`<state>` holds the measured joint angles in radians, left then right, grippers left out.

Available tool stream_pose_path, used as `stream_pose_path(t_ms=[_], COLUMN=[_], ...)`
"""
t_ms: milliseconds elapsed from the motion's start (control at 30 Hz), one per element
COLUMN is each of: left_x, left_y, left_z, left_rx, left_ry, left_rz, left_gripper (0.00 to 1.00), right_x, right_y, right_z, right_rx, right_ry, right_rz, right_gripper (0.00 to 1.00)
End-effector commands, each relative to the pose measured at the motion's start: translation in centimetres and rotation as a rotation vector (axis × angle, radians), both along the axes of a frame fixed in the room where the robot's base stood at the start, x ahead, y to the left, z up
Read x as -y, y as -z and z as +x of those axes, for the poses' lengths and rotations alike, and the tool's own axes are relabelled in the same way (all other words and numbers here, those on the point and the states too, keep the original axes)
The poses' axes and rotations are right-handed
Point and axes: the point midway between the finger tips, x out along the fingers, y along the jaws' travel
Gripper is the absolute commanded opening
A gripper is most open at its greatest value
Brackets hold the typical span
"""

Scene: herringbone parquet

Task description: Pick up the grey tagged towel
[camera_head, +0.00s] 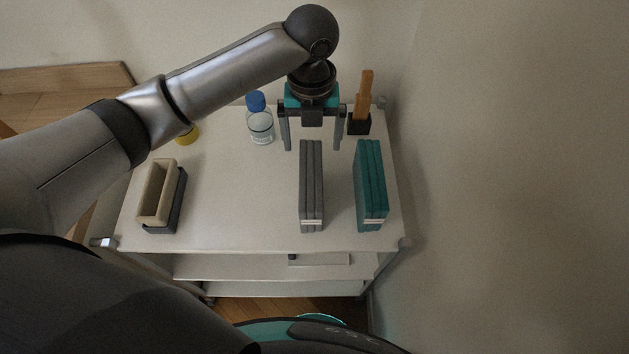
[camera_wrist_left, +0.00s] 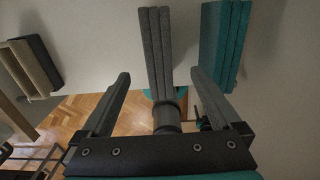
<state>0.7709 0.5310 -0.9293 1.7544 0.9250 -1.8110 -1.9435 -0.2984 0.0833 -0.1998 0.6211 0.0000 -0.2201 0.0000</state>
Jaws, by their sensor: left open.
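The grey towel (camera_head: 311,190) lies folded in long layers on the white shelf top, with a small pale tag at its near end. My left gripper (camera_head: 312,145) is open and empty at the far end of the grey towel, its fingers spread to either side. In the left wrist view the grey towel (camera_wrist_left: 157,50) shows ahead, between the lines of the two open fingers (camera_wrist_left: 166,82). Its tag cannot be made out there. My right gripper is not in view.
A folded teal towel (camera_head: 371,185) lies to the right of the grey one, with a gap between. A bottle with a blue cap (camera_head: 260,122), a black holder with an orange-brown handle (camera_head: 359,123) and a beige box in a dark tray (camera_head: 158,192) share the top. A wall stands right.

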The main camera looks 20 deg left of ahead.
Motion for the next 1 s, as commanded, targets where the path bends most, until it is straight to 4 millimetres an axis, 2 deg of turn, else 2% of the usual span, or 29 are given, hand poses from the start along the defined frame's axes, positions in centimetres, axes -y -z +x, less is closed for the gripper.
stream_pose_path(t_ms=[300, 400, 667, 833, 1000], left_x=[0.0, 0.1, 0.0, 0.0, 0.0], left_y=[6.6, 8.2, 10.0, 12.5, 14.4], left_z=[-0.2, -0.2, -0.3, -1.2, -1.1], left_rx=[-0.005, -0.003, -0.001, -0.004, 0.0], left_ry=[0.0, 0.001, 0.001, 0.0, 0.001], left_rz=[0.001, -0.001, 0.0, 0.0, 0.0], left_gripper=[0.97, 0.97, 0.97, 0.97, 0.97], right_x=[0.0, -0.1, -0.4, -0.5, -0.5], right_y=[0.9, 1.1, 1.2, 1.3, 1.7], right_z=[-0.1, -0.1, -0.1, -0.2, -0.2], right_rx=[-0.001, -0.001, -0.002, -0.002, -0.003], right_ry=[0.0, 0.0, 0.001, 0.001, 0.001], right_rz=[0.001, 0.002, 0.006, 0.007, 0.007], right_gripper=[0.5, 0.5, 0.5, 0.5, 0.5])
